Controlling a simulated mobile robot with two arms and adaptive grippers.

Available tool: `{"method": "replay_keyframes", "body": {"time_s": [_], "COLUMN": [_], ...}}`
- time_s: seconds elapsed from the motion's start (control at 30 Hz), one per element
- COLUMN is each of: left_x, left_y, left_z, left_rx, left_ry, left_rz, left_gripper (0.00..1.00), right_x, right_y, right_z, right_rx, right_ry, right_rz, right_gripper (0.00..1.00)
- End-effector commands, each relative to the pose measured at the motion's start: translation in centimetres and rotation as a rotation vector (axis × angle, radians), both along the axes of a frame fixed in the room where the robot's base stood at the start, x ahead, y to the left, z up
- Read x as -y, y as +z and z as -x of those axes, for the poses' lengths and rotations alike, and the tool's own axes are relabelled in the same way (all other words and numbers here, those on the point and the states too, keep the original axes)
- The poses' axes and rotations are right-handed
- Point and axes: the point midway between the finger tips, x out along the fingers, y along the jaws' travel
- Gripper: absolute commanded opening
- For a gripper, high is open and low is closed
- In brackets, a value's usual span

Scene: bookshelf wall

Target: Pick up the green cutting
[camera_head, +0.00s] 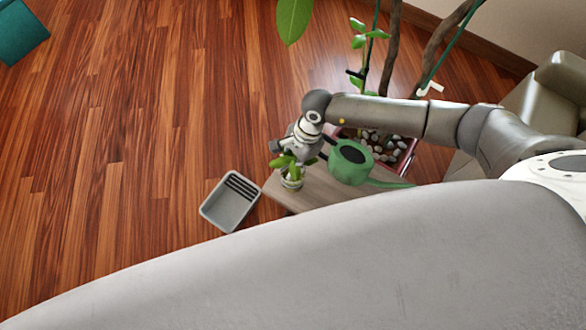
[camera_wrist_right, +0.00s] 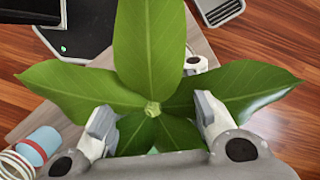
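The green cutting (camera_head: 286,162) stands over a small wooden table, at its left end, with a small pale pot or jar at its base. In the right wrist view the cutting (camera_wrist_right: 150,45) spreads several broad leaves around a central stem tip. My right gripper (camera_wrist_right: 155,118) is open, its two fingers apart on either side of the cutting's middle. Leaves pass beneath and beyond the fingers, and contact cannot be told. In the head view my right gripper (camera_head: 287,148) is just above the cutting. My left gripper is not in view.
A green watering can (camera_head: 350,162) stands on the wooden table (camera_head: 320,190) right of the cutting. A grey tray (camera_head: 222,210) lies on the floor left of it. A planter of stones (camera_head: 388,145) and an armchair (camera_head: 540,95) are behind and right.

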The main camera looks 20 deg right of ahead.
Motion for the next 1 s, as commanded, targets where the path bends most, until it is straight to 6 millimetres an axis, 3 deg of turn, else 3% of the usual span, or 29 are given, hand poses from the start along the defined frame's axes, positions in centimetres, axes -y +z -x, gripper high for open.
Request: {"method": "replay_keyframes", "body": {"time_s": [0.03, 0.17, 0.57, 0.73, 1.0], "left_x": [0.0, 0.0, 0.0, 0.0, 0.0], "left_y": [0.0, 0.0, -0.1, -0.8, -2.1], "left_z": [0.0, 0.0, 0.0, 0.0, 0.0], "left_rx": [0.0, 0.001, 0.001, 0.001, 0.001], "left_ry": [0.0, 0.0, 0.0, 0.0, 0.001], "left_rz": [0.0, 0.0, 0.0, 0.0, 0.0], "left_gripper": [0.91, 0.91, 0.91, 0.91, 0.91], "right_x": [0.0, 0.0, 0.1, 0.1, 0.1], "right_y": [0.0, 0.0, 0.4, 2.6, 7.8], "right_z": [0.0, 0.0, -0.1, -0.1, -0.1], "right_rx": [0.0, 0.0, 0.001, 0.004, 0.004], "right_ry": [0.0, 0.0, 0.001, 0.003, 0.003], "right_rz": [0.0, 0.0, 0.001, 0.0, 0.001], "right_gripper": [0.17, 0.0, 0.0, 0.0, 0.0]}}
